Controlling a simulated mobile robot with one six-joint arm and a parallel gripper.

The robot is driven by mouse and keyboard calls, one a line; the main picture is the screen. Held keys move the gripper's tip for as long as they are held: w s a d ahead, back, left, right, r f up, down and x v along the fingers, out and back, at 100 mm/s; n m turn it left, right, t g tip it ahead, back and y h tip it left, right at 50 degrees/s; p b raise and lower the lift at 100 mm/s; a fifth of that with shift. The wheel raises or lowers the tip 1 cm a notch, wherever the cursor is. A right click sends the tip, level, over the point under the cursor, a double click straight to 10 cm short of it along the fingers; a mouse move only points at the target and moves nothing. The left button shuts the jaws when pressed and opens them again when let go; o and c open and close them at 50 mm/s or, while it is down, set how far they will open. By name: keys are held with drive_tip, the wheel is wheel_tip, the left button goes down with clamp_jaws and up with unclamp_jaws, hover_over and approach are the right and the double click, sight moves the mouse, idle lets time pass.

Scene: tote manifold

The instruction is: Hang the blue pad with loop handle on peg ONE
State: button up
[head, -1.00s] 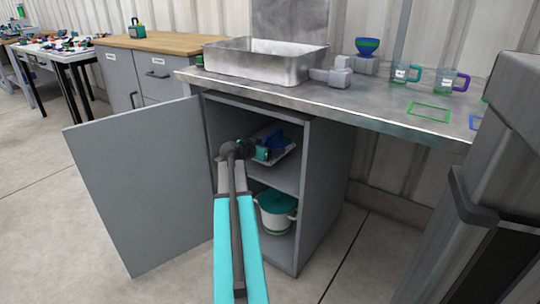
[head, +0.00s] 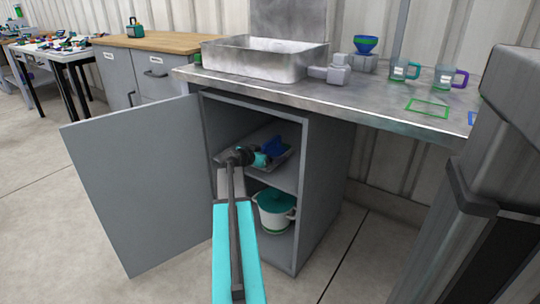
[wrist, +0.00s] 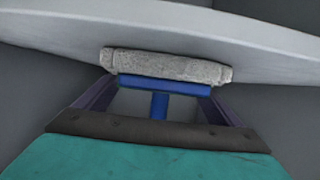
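The blue pad with loop handle (head: 275,146) lies on the upper shelf inside the open grey cabinet, partly hidden by my gripper (head: 262,158). In the wrist view, its blue bar and stem (wrist: 160,87) show between my fingers (wrist: 163,96), with a rough grey slab (wrist: 165,65) just beyond the bar. The fingers stand apart at either side of the blue part. I see no clear sign that they press on it. I cannot make out peg ONE in these views.
The cabinet door (head: 135,190) stands open at left. A teal-lidded white pot (head: 275,212) is on the lower level. A grey column of mine fills the right.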

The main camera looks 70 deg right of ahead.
drive_tip(key=shift+r, duration=0.1)
drive_tip(key=shift+a+r, duration=0.1)
drive_tip(key=p+v, duration=0.3)
drive_tip(key=v, duration=0.8)
drive_tip(key=shift+w+a+r, duration=0.1)
drive_tip(key=shift+a, duration=0.05)
drive_tip(key=shift+w+a, duration=0.1)
drive_tip(key=shift+a, duration=0.1)
drive_tip(key=shift+r, duration=0.1)
idle(0.5)
